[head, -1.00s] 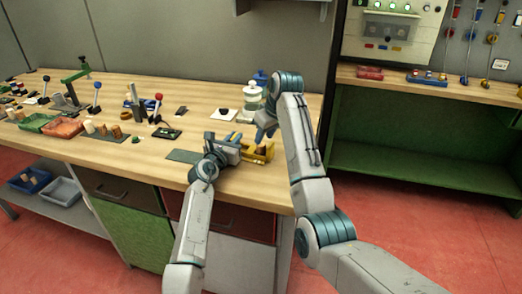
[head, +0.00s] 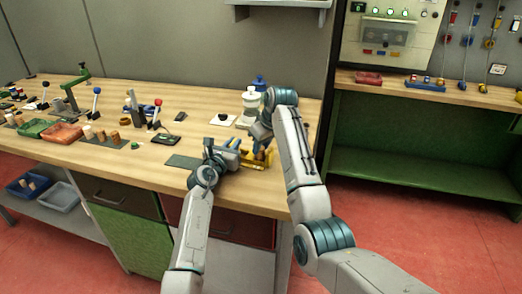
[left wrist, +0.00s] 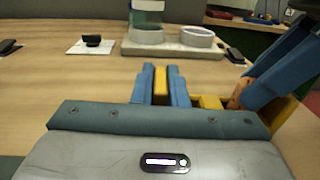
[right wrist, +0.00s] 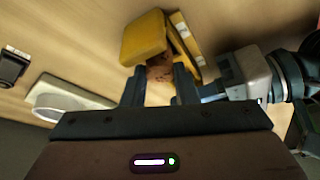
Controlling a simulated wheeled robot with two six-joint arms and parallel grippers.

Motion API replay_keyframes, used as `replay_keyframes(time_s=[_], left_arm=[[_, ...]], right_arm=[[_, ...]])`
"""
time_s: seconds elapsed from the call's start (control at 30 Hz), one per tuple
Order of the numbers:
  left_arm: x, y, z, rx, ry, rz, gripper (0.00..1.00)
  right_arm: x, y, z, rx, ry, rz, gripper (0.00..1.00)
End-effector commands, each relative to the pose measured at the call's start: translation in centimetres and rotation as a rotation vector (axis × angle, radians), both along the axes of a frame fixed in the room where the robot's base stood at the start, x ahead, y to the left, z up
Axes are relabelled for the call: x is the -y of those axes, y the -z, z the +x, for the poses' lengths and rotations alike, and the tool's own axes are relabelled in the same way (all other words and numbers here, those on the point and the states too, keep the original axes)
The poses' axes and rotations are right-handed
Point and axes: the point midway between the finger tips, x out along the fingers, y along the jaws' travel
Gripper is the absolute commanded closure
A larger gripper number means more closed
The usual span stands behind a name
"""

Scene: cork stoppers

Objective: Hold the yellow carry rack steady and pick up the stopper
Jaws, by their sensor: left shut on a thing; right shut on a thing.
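The yellow carry rack (head: 257,164) stands near the front right of the wooden bench. My left gripper (head: 234,144) is shut on an upright yellow part of the rack (left wrist: 160,84), seen between the blue fingers in the left wrist view. My right gripper (head: 263,150) points down into the rack from above. In the right wrist view its two fingers (right wrist: 160,80) are on either side of a brown cork stopper (right wrist: 159,66), shut on it. The stopper also shows in the left wrist view (left wrist: 237,98), still low at the rack; its lower part is hidden.
A white bottle (head: 251,103) and a white plate with a black knob (head: 222,119) stand behind the rack. A dark green mat (head: 184,162) lies left of my left gripper. Trays and several corks (head: 101,135) are farther left.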

Motion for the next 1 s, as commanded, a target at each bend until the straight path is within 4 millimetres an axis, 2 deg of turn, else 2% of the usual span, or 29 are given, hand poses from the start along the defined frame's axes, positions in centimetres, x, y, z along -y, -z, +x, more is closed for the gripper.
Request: replay_keyframes(time_s=[0.4, 0.57, 0.83, 0.87, 0.9, 0.97, 1.0], left_arm=[[0.0, 0.0, 0.0, -0.001, 0.0, 0.0, 1.0], [0.0, 0.1, 0.0, -0.001, 0.0, 0.0, 1.0], [0.0, 0.0, 0.0, -0.001, 0.0, 0.0, 1.0], [0.0, 0.0, 0.0, -0.001, 0.0, 0.0, 0.83], [0.0, 0.0, 0.0, -0.001, 0.0, 0.0, 0.76], [0.0, 0.0, 0.0, -0.001, 0.0, 0.0, 0.64], [0.0, 0.0, 0.0, -0.001, 0.0, 0.0, 0.62]], right_arm=[[0.0, -7.8, 0.1, 0.004, 0.0, 0.0, 0.94], [0.0, -9.2, 0.0, 0.001, 0.0, 0.0, 0.94], [0.0, -9.4, 0.0, 0.001, 0.0, 0.0, 0.94], [0.0, -9.4, 0.0, 0.001, 0.0, 0.0, 0.94], [0.0, -9.4, 0.0, 0.001, 0.0, 0.0, 0.94], [0.0, -9.4, 0.0, 0.001, 0.0, 0.0, 0.94], [0.0, -9.4, 0.0, 0.001, 0.0, 0.0, 0.94]])
